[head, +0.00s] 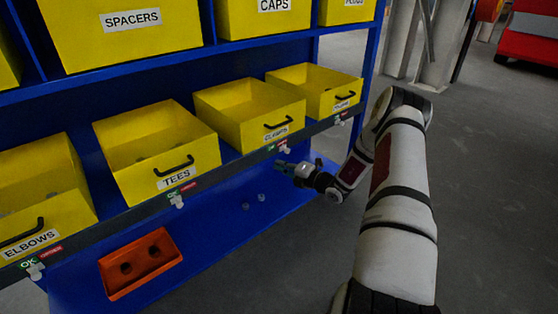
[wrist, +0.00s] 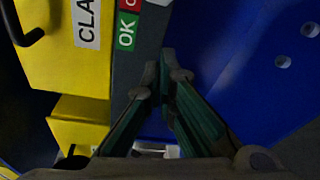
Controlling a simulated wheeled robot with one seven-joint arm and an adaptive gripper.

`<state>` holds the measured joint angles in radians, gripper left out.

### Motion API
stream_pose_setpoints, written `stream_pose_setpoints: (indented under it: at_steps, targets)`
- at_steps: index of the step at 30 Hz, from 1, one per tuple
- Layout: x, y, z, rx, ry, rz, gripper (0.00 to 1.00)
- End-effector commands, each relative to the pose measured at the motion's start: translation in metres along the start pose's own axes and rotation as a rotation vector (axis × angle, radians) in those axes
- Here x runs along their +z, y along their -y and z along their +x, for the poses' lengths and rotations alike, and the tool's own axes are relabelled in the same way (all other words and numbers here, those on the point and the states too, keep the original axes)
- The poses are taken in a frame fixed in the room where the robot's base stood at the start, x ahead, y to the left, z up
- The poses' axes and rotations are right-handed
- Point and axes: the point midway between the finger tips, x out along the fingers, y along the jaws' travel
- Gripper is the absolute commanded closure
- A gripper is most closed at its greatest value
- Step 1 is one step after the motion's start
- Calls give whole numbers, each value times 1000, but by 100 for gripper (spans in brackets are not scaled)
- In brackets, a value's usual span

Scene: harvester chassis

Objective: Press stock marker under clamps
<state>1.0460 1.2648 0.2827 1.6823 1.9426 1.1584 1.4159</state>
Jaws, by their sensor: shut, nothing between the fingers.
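The yellow clamps bin (head: 247,110) sits on the blue shelf, and it also shows in the wrist view (wrist: 60,60). Below its label, on the dark rail, is the stock marker (head: 285,149), a small white piece by a green and red tag. In the wrist view the green OK tag (wrist: 126,32) is clear, and a pale bit shows at the top edge. My gripper (head: 281,165) is just below the clamps marker, with a small apparent gap. Its fingertips (wrist: 166,68) are together and empty, in front of the rail. Contact cannot be told.
Similar markers hang under the tees (head: 177,201), elbows (head: 35,269) and far right bins. An orange tray (head: 141,264) with two dark round spots lies on the lower blue shelf (head: 225,235). Grey floor (head: 490,180) is open to the right.

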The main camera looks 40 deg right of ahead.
Motion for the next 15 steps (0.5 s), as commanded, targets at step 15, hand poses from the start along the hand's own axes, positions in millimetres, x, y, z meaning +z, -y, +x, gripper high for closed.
stream_pose_setpoints:
  at_steps: [15]
  targets:
    - [0, -2, -77, 1, 1, 1, 100]
